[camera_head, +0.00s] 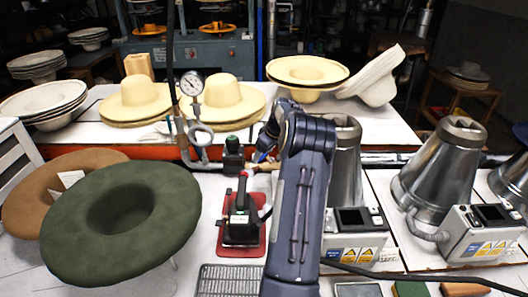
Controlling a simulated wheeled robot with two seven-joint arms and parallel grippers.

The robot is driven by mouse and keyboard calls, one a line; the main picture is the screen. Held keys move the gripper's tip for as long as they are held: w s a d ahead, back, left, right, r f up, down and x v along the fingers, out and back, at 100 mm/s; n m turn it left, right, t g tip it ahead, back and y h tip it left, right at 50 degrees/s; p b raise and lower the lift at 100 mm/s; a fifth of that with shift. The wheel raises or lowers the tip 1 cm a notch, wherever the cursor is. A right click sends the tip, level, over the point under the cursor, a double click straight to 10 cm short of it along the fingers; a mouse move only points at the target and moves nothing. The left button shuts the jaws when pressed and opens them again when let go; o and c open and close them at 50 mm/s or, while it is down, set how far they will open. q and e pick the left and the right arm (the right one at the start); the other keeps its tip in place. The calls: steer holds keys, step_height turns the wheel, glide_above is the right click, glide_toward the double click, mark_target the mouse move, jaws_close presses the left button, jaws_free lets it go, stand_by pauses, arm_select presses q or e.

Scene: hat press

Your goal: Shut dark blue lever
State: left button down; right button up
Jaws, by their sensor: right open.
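A small dark blue piece (261,157), which looks like the lever, shows beside the black valve (233,156) on the grey pipework. Most of the lever is hidden by my arm, so I cannot tell its angle. My right gripper (266,143) is at the end of the dark arm that rises from the bottom of the view. It is open and close to the lever; I cannot tell if it touches it. My left gripper is not in view.
A pressure gauge (192,84) stands on the pipe. A red-based iron (241,215) sits below the valve. A green hat (121,221) and a brown hat (35,199) are at left. Metal cones (440,170) stand at right. Straw hats (222,98) lie on the table behind.

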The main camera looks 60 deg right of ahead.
steer(key=s+a+r+b, duration=0.4)
steer(key=s+a+r, duration=0.3)
steer(key=a+r, duration=0.5)
steer(key=shift+r, duration=0.45)
steer(key=shift+a, duration=0.1)
